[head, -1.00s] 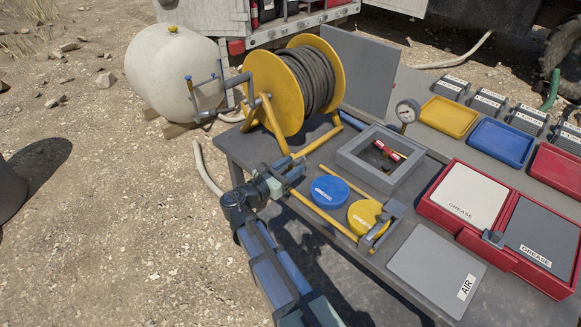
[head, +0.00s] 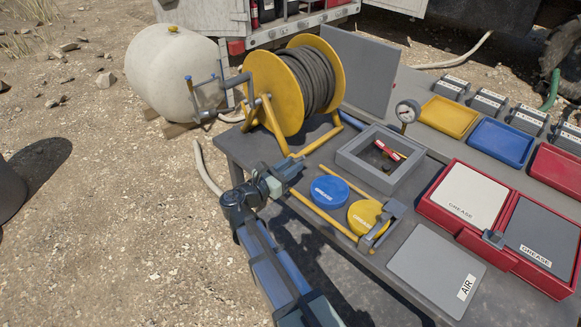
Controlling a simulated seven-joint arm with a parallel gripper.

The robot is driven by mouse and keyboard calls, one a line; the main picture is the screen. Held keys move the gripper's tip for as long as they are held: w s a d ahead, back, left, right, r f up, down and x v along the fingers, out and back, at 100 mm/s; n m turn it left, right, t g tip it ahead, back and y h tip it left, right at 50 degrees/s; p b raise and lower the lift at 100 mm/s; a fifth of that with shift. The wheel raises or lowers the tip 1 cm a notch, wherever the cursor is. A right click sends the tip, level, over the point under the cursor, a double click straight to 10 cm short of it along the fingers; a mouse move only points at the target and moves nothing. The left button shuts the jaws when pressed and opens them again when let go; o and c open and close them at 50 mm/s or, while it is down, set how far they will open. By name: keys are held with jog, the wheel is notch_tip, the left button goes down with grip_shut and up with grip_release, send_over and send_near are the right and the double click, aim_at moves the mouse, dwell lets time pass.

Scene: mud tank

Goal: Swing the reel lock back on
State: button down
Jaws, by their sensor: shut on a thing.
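The hose reel (head: 292,84), with yellow flanges and dark hose, stands on a yellow frame (head: 271,122) at the table's far left corner. My gripper (head: 294,166) reaches in from below, beside the foot of the frame's front leg. It is shut on a small part there, which I take to be the reel lock. My fingers hide that part, so its shape and its angle against the reel cannot be told.
A blue disc (head: 329,191) and a yellow disc (head: 366,216) lie right of my gripper, by a yellow rail (head: 322,217). A grey open box (head: 379,160) stands behind.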

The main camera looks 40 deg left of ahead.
jog(key=a+r+n, duration=0.1)
jog(key=a+n, duration=0.7)
jog(key=n, duration=0.5)
jog(key=shift+a+r, duration=0.35)
dwell(0.4)
jog(key=c, duration=0.9)
grip_release()
jog(key=shift+s, duration=0.1)
jog(key=s, duration=1.3)
jog(key=shift+s, duration=0.35)
